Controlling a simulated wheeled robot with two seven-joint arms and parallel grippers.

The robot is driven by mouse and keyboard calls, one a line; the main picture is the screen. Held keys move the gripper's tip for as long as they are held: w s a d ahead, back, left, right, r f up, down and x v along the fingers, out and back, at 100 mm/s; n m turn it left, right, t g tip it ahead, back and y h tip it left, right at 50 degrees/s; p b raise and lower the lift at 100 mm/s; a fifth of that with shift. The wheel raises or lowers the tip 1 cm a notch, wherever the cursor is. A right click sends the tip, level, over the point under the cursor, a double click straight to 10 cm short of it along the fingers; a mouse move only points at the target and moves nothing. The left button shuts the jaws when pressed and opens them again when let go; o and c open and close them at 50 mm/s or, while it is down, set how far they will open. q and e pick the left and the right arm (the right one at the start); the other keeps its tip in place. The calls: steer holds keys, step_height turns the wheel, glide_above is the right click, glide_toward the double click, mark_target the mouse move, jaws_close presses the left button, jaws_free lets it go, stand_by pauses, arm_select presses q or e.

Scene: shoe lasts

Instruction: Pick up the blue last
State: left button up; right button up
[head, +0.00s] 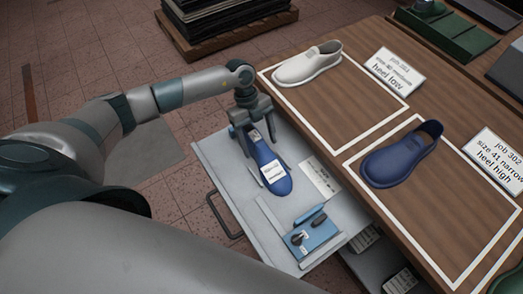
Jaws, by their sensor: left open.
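The blue last (276,181) lies on the light grey drawer or tray (215,158) beside the wooden table. It has a white label on top and its toe points toward the lower right. My left gripper (261,137) is open above the last's heel end, with its fingers on either side of it. Part of the heel end is hidden by the gripper. I cannot tell whether the fingers touch the last. My right gripper is not in view.
A blue fixture (314,236) and a white card (318,176) lie on the same tray. On the wooden table (440,100) stand a white shoe (308,65) and a dark blue shoe (400,158) inside white outlines, with label cards. A dark stack on a pallet (225,35) stands behind.

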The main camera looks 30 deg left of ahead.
arm_select(q)
steer(key=shift+p+x, duration=0.3)
steer(key=shift+x, duration=0.7)
steer(key=shift+s+f, duration=0.15)
steer(key=shift+f, duration=0.35)
steer(key=c, duration=1.5)
steer(key=shift+r, duration=0.1)
steer(key=shift+c, duration=0.9)
